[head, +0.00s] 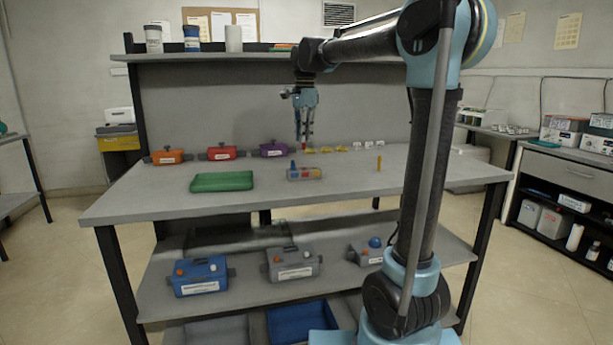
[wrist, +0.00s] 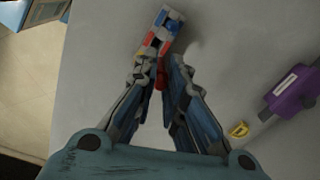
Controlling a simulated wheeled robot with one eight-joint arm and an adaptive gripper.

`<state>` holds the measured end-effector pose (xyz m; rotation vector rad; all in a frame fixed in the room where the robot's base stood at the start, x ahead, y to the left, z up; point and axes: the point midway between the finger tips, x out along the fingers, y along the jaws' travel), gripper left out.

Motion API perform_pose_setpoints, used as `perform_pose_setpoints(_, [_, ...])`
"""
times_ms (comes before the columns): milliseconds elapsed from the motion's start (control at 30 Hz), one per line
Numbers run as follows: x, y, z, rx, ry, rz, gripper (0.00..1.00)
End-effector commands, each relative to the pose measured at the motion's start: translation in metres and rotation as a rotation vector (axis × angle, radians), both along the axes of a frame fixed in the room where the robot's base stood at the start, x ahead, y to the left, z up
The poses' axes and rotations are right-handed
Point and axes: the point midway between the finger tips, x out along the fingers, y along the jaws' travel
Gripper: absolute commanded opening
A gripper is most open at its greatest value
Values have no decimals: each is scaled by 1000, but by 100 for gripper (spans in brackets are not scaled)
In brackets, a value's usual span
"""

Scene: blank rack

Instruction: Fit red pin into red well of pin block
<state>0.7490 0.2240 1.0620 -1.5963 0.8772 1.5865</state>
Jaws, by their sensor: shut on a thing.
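The pin block (head: 305,174) is a small grey block with coloured patches on the table's middle, with a blue pin (head: 293,164) standing at its left end. In the wrist view the block (wrist: 160,32) lies just beyond the fingertips, with red, blue, white and dark squares on top. My gripper (head: 305,142) points down above the table, beyond and above the block. It is shut on the red pin (wrist: 160,76), which shows between the fingers (wrist: 163,72). The pin's lower end is partly hidden, and the red well cannot be made out for certain.
A green tray (head: 222,182) lies left of the block, and a yellow pin (head: 379,163) stands to the right. Orange (head: 167,156), red (head: 222,153) and purple (head: 273,150) boxes line the back, with small yellow pieces (head: 325,149) beside them. The table's front is clear.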

Motion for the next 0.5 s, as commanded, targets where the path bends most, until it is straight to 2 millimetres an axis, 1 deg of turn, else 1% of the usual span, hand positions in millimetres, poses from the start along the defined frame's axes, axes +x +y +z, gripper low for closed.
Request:
perform_pose_setpoints(200, [0, 0, -35, 0, 0, 1, 0])
perform_pose_setpoints(300, [0, 0, -47, 0, 0, 2, 0])
perform_pose_setpoints(500, [0, 0, -59, 0, 0, 3, 0])
